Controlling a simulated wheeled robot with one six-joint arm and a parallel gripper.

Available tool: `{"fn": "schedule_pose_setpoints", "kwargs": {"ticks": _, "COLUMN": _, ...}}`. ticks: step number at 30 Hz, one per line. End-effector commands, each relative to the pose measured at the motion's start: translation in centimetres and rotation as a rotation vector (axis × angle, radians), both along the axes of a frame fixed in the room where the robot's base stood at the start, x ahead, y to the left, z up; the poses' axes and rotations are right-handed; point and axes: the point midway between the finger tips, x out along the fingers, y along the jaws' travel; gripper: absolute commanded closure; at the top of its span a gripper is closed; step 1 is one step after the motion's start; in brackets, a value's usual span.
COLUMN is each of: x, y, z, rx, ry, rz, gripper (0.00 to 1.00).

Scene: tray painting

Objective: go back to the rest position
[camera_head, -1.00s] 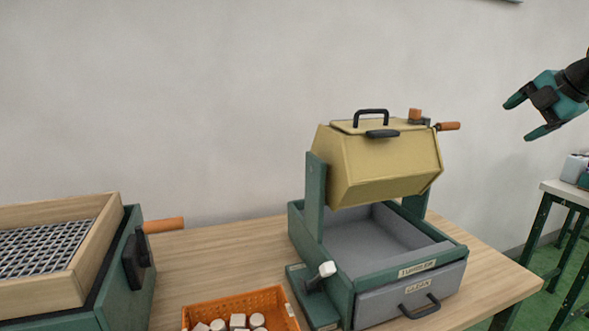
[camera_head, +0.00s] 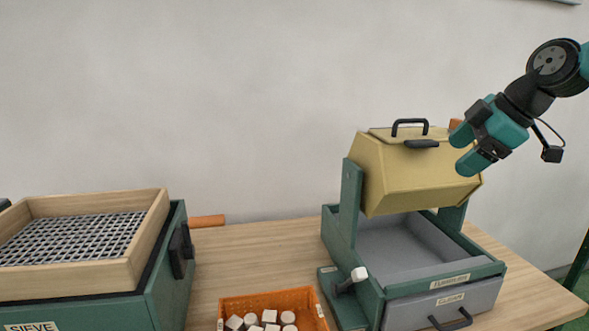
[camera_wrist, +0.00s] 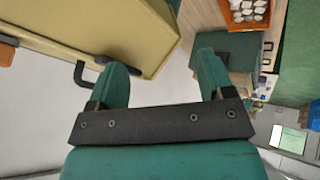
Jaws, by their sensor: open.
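My gripper (camera_head: 468,141) is at the upper right in the head view, in front of the right side of the yellow tumbler drum (camera_head: 412,182). It is open, and nothing shows between its fingers. In the wrist view my gripper (camera_wrist: 165,82) has its two teal fingers spread apart, with the drum (camera_wrist: 110,30) and its black handle at the upper left. In the head view it hides part of the drum's right end and most of the orange grip there. I cannot tell whether the gripper touches the drum.
The tumbler's green frame (camera_head: 349,215) and grey drawer (camera_head: 446,303) stand on the wooden table (camera_head: 258,246). An orange basket (camera_head: 262,303) holds several white pieces. A wooden sieve (camera_head: 152,222) sits on a green box at the left. The wall side above the table's middle is clear.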

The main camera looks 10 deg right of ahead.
Motion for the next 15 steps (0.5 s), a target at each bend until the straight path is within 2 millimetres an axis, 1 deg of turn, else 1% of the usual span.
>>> {"fn": "schedule_pose_setpoints", "kwargs": {"ticks": 1, "x": -1.4, "y": 4.1, "z": -0.2, "rx": 0.048, "ry": 0.064, "rz": -0.013, "gripper": 0.26}}
{"fn": "schedule_pose_setpoints", "kwargs": {"ticks": 2, "x": -2.4, "y": 6.3, "z": -0.7, "rx": 0.078, "ry": 0.111, "rz": -0.037, "gripper": 0.26}}
{"fn": "schedule_pose_setpoints", "kwargs": {"ticks": 3, "x": -4.0, "y": 9.0, "z": -1.3, "rx": 0.114, "ry": 0.176, "rz": -0.069, "gripper": 0.26}}
{"fn": "schedule_pose_setpoints", "kwargs": {"ticks": 5, "x": -6.8, "y": 12.8, "z": -2.3, "rx": 0.155, "ry": 0.275, "rz": -0.124, "gripper": 0.26}}
{"fn": "schedule_pose_setpoints", "kwargs": {"ticks": 6, "x": -9.0, "y": 14.9, "z": -3.1, "rx": 0.174, "ry": 0.342, "rz": -0.162, "gripper": 0.26}}
{"fn": "schedule_pose_setpoints", "kwargs": {"ticks": 8, "x": -12.3, "y": 17.5, "z": -4.2, "rx": 0.191, "ry": 0.436, "rz": -0.223, "gripper": 0.26}}
{"fn": "schedule_pose_setpoints", "kwargs": {"ticks": 9, "x": -14.5, "y": 18.8, "z": -4.9, "rx": 0.194, "ry": 0.493, "rz": -0.261, "gripper": 0.26}}
{"fn": "schedule_pose_setpoints", "kwargs": {"ticks": 10, "x": -16.0, "y": 19.6, "z": -5.5, "rx": 0.194, "ry": 0.531, "rz": -0.290, "gripper": 0.26}}
{"fn": "schedule_pose_setpoints", "kwargs": {"ticks": 12, "x": -19.2, "y": 20.8, "z": -6.5, "rx": 0.187, "ry": 0.604, "rz": -0.351, "gripper": 0.26}}
{"fn": "schedule_pose_setpoints", "kwargs": {"ticks": 15, "x": -22.4, "y": 21.4, "z": -7.7, "rx": 0.172, "ry": 0.672, "rz": -0.420, "gripper": 0.26}}
